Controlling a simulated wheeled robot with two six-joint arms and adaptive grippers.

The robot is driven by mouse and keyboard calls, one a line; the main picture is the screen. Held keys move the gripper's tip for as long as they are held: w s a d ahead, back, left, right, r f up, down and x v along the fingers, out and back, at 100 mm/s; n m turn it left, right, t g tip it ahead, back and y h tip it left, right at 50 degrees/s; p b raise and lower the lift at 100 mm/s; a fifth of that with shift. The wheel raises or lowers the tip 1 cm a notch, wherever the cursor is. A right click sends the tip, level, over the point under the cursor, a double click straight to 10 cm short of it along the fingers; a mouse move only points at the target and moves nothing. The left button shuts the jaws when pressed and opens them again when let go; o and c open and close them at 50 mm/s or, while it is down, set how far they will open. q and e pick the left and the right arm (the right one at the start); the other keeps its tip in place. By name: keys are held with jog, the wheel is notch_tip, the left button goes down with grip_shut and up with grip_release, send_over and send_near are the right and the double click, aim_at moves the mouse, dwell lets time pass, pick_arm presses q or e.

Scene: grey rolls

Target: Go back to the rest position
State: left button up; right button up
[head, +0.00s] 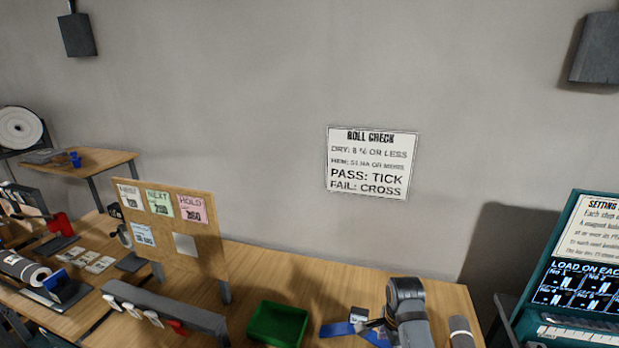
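The wooden workbench (255,262) runs along the bottom of the view below a grey wall. A green tray (277,325) stands on it at the bottom middle and looks empty. A flat blue object (338,329) lies right of the tray, partly hidden.
A board with coloured notes (208,241) stands on the bench at left. A grey rail (165,315) with tags lies before it. Another roll (22,268) is at far left. A teal panel (560,240) rises at right. A sign (372,162) hangs on the wall.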

jog(key=s+d+n+t, duration=0.35)
jog(key=s+n, duration=1.35)
jog(key=s, duration=0.6)
jog(key=s+d+f+g+b, duration=0.15)
jog(key=f+b, duration=0.25)
jog(key=f, duration=1.4)
jog(key=s+d+f+g+b, duration=0.15)
jog(key=f+b, duration=0.25)
jog(key=f, duration=1.4)
pick_arm(q)
notch_tip(320, 180, down, 13)
jog(key=s+b, duration=0.1)
jog(key=b, duration=0.4)
jog(key=shift+s+f, duration=0.2)
jog(key=shift+s, duration=0.15)
pick_arm(e)
jog(key=s+d+f, duration=0.1)
jog(key=s+f, duration=1.6)
jog(key=f, duration=0.3)
jog(key=shift+h, duration=0.3)
jog(key=shift+s+d, duration=0.1)
jog(key=shift+s, duration=0.05)
